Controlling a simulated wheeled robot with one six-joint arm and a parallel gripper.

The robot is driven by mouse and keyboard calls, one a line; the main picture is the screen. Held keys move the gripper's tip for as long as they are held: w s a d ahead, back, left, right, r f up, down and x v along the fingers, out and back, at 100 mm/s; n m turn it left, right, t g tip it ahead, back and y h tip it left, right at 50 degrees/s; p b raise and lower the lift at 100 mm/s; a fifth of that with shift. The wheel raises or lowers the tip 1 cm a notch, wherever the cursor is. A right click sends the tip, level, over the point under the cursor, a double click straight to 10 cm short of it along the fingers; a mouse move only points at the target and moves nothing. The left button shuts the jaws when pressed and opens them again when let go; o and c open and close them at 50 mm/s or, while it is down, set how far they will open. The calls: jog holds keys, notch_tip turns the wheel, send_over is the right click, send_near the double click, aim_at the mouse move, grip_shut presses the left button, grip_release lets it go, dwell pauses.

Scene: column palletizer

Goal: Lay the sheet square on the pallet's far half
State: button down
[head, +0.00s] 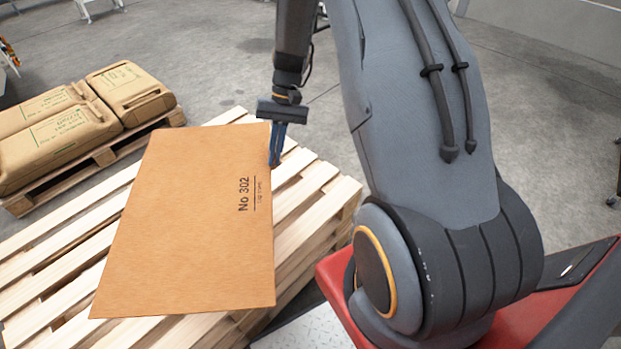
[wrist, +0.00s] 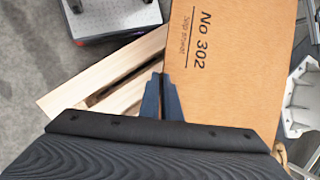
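The sheet (head: 185,220) is a flat brown rectangle printed "No 302". It lies over the wooden pallet stack (head: 318,185) in the head view, turned at an angle to the slats. Its near right corner reaches past the slatted top. Whether it touches the slats or hangs just above them is hard to tell. My gripper (head: 275,162) is at the sheet's right edge, fingers pointing down and close together on that edge. The wrist view shows the fingers (wrist: 160,82) at the edge of the sheet (wrist: 235,60), with bare slats (wrist: 105,85) to the left.
A second pallet (head: 105,153) with several brown paper sacks (head: 60,130) stands at the far left, close to the stack. My red base is at the lower right. Grey floor (head: 215,60) is open behind the stack.

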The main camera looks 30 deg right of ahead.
jog(key=shift+w+d+f+m+t+y+b, duration=0.1)
jog(key=shift+w+d+f+m+t+b, duration=0.45)
jog(key=shift+d+f+m+b, duration=2.25)
jog(key=shift+w+d+f+m+t+y+b, duration=0.1)
jog(key=shift+d+f+m+t+b, duration=0.7)
jog(key=shift+f+b, duration=3.75)
jog(key=shift+w+d+f+m+t+y+b, duration=0.1)
jog(key=shift+w+d+f+m+t+b, duration=0.65)
jog(key=shift+d+f, duration=3.55)
jog(key=shift+m, duration=0.55)
jog(key=shift+s+a+f+b, duration=0.2)
jog(key=shift+a+f+b, duration=0.2)
jog(key=shift+a+f, duration=0.55)
jog(key=shift+s+a+f+b, duration=0.2)
jog(key=shift+a+f+b, duration=0.2)
jog(key=shift+a+f, duration=0.55)
jog(key=c, duration=2.4)
grip_release()
jog(key=shift+d+f, duration=0.2)
jog(key=o, duration=0.5)
jog(key=shift+r, duration=0.1)
jog(key=p+v, duration=0.1)
jog(key=v, duration=0.6)
jog(key=shift+s+d+r, duration=0.1)
jog(key=shift+d+r, duration=0.05)
jog(key=shift+r, duration=0.1)
